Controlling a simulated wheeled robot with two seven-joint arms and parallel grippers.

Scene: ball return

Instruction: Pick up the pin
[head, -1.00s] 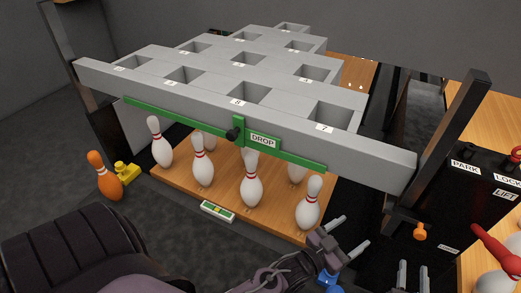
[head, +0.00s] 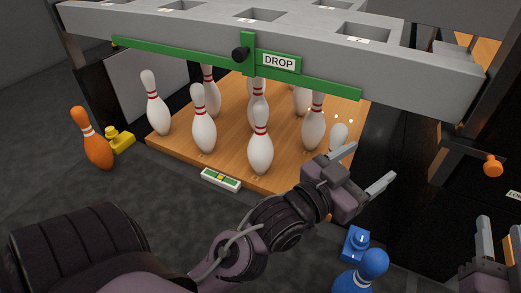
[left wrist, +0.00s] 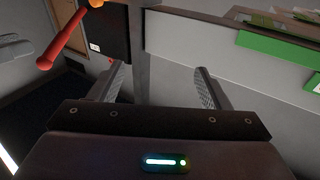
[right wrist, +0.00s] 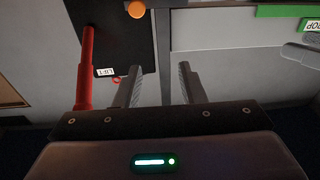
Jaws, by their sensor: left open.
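Several white pins with red bands (head: 260,145) stand on the wooden deck (head: 229,165). An orange pin (head: 93,140) stands tilted in the picture on the floor left of the deck, next to a yellow block. A blue pin (head: 371,265) is at the bottom, next to a blue block (head: 353,242). My left gripper (head: 370,172) is open and empty above and beyond the blue pin, beside the deck's right corner; its jaws also show empty in the left wrist view (left wrist: 160,85). My right gripper (head: 499,240) is open and empty at the lower right.
A grey rack with square holes (head: 420,75) overhangs the deck, with a green DROP bar (head: 190,62) along its front. An orange knob (head: 493,165) is at right.

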